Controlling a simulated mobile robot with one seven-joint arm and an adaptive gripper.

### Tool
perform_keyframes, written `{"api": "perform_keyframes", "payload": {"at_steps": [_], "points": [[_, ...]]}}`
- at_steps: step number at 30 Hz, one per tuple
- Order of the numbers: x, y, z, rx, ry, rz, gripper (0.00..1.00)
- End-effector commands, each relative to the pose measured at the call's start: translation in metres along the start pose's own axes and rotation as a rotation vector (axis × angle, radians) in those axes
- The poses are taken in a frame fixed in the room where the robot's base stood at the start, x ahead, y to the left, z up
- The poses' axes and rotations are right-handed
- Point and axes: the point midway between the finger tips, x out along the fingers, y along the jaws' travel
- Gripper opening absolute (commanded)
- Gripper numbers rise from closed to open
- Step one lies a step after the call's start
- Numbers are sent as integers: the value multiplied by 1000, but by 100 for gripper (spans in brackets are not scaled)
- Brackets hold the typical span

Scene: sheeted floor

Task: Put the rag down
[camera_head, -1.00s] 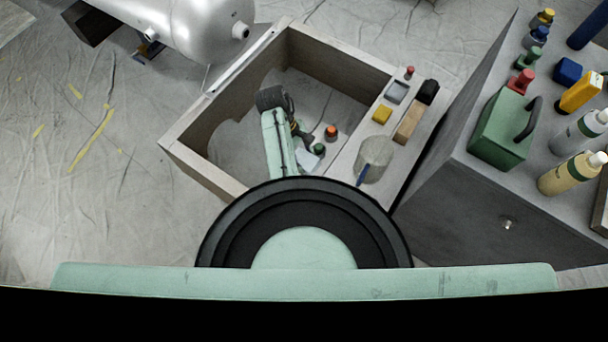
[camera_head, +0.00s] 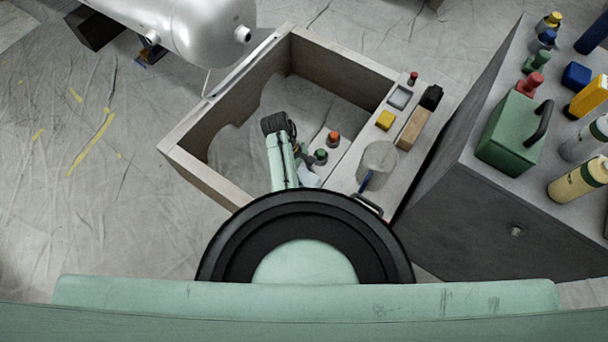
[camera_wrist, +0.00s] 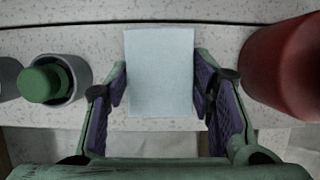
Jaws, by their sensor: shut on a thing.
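The rag (camera_wrist: 160,72) is a pale blue, flat rectangle between the fingers of my gripper (camera_wrist: 161,88) in the wrist view. My gripper is shut on it, with purple-padded fingers at its left and right edges. Behind it is a pale speckled ledge (camera_wrist: 225,50); whether the rag touches the ledge I cannot tell. In the head view my arm reaches into the wooden frame, and a pale patch that looks like the rag (camera_head: 309,178) shows beside it. My fingers are mostly hidden there.
A green-capped container (camera_wrist: 45,82) stands left of the rag and a red cylinder (camera_wrist: 285,65) right. The wooden frame (camera_head: 205,180) surrounds my arm. A grey cabinet (camera_head: 480,215) stands farther right.

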Motion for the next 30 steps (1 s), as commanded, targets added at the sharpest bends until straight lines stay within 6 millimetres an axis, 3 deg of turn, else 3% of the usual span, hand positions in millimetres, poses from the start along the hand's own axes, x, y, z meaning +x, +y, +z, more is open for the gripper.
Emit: {"api": "perform_keyframes", "payload": {"at_steps": [7, 8, 16, 30], "points": [[5, 0, -2, 0, 0, 0, 19], [4, 0, -2, 0, 1, 1, 51], [4, 0, -2, 0, 0, 0, 69], [8, 0, -4, 1, 2, 2, 69]]}}
